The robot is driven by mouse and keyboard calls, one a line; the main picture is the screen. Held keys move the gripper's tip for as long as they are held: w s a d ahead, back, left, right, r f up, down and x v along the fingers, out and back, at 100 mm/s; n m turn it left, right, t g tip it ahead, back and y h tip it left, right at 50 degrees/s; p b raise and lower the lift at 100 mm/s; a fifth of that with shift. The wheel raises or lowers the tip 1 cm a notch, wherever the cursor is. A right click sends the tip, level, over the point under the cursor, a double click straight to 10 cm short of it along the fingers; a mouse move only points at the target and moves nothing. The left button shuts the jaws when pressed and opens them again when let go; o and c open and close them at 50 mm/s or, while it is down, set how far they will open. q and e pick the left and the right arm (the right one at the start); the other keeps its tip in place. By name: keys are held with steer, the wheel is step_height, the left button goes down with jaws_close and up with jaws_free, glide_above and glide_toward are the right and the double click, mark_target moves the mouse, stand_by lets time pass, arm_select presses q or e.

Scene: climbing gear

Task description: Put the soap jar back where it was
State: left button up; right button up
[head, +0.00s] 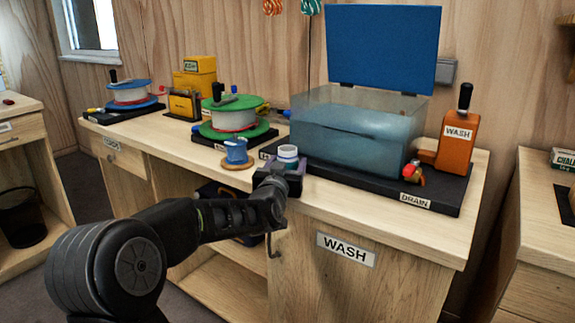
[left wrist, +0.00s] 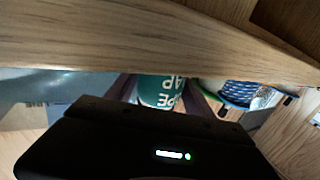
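The soap jar (head: 287,153) has a white lid and a teal body, and stands upright near the front edge of the wash counter in the head view. In the left wrist view the jar (left wrist: 160,90) shows upside down with part of its white lettering. My left gripper (head: 280,172) reaches over the counter's front edge, with the jar between its fingers. The fingers lie close along both sides; whether they press on it is unclear. My right gripper is not in view.
Behind are a wash tank (head: 350,130) on a black base, an orange WASH lever unit (head: 457,140) and a green reel (head: 235,115). The counter's front edge (left wrist: 100,45) is close to my left wrist.

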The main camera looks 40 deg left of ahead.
arm_select(q)
steer(key=shift+o, duration=1.1)
steer(key=shift+r, duration=0.2)
steer(key=v, duration=1.2)
steer(key=shift+a, duration=0.1)
steer(key=shift+c, duration=0.5)
